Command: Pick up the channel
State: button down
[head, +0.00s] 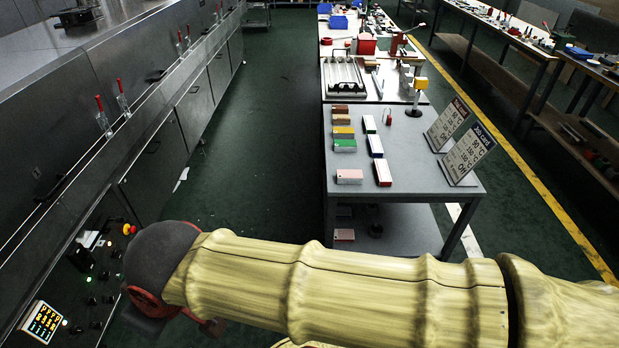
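I cannot pick out with certainty which thing is the channel. Long parallel bars lie in a dark-framed rack (343,76) on the bench beyond the nearest table, and a slim pale strip (377,82) lies just right of it. My arm, in a ribbed yellow cover, crosses the bottom of the head view. It ends at the left in a dark wrist with red parts, where my gripper (165,308) is mostly hidden. The end is beside the dryer's control panel, well apart from the table. Its fingers cannot be made out, nor whether it holds anything.
The grey table (423,177) carries several coloured blocks, such as a red one (382,172), and two sign boards (467,153). The dryer's steel side (160,165), with red-handled clamps, runs along the left. The green aisle floor (262,130) between them is clear.

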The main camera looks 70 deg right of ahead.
aim_at(343, 176)
jog(key=z, duration=2.8)
